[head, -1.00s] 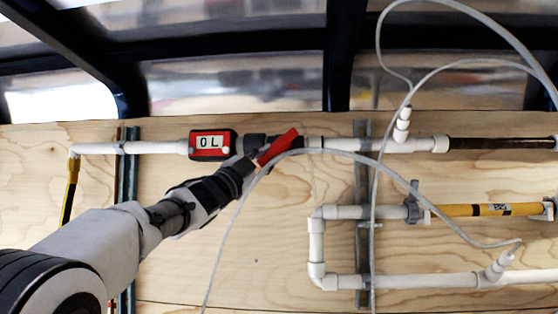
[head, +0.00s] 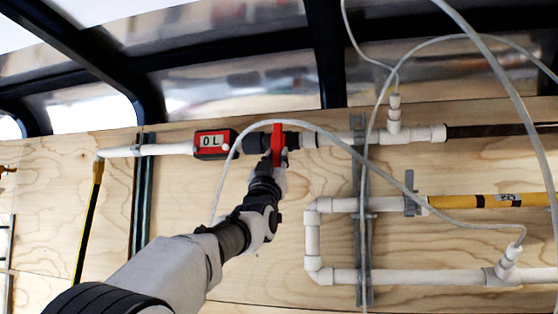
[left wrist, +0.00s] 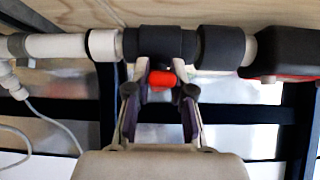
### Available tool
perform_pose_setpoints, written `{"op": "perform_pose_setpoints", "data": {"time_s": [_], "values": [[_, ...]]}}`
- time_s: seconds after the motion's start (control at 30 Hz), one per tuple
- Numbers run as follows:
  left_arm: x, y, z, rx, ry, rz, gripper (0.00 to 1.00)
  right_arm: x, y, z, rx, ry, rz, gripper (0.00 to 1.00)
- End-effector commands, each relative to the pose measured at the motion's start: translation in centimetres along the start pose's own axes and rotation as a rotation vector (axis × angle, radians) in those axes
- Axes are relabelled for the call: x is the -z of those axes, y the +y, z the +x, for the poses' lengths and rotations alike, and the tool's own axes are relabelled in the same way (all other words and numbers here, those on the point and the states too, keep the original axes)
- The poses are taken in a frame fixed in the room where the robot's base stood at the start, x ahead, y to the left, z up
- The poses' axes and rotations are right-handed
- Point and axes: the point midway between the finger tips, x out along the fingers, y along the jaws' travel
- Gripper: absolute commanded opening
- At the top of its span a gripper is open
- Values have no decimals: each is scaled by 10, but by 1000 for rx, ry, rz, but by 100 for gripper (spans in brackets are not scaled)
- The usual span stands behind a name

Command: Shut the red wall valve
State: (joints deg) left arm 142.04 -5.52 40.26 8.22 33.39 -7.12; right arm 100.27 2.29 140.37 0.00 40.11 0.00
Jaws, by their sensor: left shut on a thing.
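The red valve handle (head: 278,135) sits on the dark valve body (head: 293,140) in the upper white pipe on the wooden wall. It stands nearly upright in the picture, across the pipe. My left gripper (head: 276,165) comes from below and is shut on the handle's lower part. In the left wrist view the handle's red end (left wrist: 161,80) shows between the two fingertips of my left gripper (left wrist: 161,75), just by the dark valve body (left wrist: 160,45). The fingers partly hide the handle. My right gripper is not in view.
A red and black meter (head: 214,143) reading "0L" is close left of the valve. A thin grey hose (head: 330,133) loops in front of the pipe and valve. A yellow pipe section (head: 480,201) and lower white pipes (head: 420,276) lie to the right.

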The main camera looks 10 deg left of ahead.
Motion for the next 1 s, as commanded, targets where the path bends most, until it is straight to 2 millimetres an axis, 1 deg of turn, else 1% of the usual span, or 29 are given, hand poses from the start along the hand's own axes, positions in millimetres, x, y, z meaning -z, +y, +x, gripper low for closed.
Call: {"op": "perform_pose_setpoints", "data": {"time_s": [0.03,0.57,0.6,0.63,0.67,1.0], "values": [[8,0,2,8,13,-8,0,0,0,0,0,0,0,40],[8,-1,2,29,12,-28,0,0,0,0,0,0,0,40],[8,-1,2,29,12,-28,29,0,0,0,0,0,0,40],[7,-1,2,29,12,-28,40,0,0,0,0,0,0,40],[7,-1,2,29,11,-28,48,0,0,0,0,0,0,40],[3,0,0,28,4,-27,48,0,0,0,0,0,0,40]]}}
